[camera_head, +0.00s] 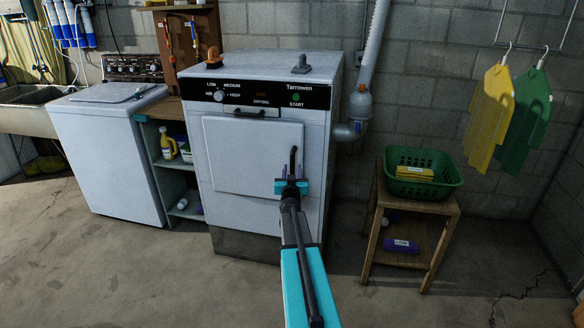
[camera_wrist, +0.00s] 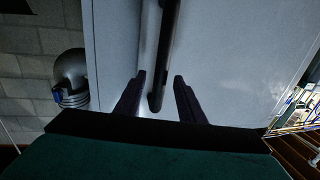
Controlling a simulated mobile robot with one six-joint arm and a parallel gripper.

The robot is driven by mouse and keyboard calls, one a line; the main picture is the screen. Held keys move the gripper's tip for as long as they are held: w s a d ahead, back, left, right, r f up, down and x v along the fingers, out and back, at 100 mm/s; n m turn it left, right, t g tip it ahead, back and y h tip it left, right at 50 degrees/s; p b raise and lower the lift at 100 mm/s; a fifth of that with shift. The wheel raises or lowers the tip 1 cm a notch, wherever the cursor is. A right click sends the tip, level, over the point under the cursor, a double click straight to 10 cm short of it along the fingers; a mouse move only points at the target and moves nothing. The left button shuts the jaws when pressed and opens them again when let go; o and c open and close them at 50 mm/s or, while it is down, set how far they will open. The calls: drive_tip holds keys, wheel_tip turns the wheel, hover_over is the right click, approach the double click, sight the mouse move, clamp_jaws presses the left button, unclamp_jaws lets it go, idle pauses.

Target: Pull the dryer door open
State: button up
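The dryer (camera_head: 262,222) is a white box with a black control panel on top. Its square white door (camera_head: 240,155) looks flush with the front. A dark upright bar handle (camera_head: 293,158) is at the door's right edge. My gripper (camera_head: 291,172) is in front of this handle. In the wrist view, my gripper (camera_wrist: 159,78) is open, its two dark fingers on either side of the handle (camera_wrist: 167,50). Gaps show between the bar and both fingers. My gripper and arm hide the handle's lower part in the head view.
A washer (camera_head: 108,150) and a shelf stand left of the dryer. A grey vent pipe (camera_head: 360,105) runs up at its right. A wooden stand (camera_head: 407,205) with a green basket (camera_head: 440,190) is further right. The floor (camera_head: 160,265) in front is clear.

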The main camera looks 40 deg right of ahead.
sight(292, 168)
drive_tip(key=shift+x, duration=1.55)
clamp_jaws()
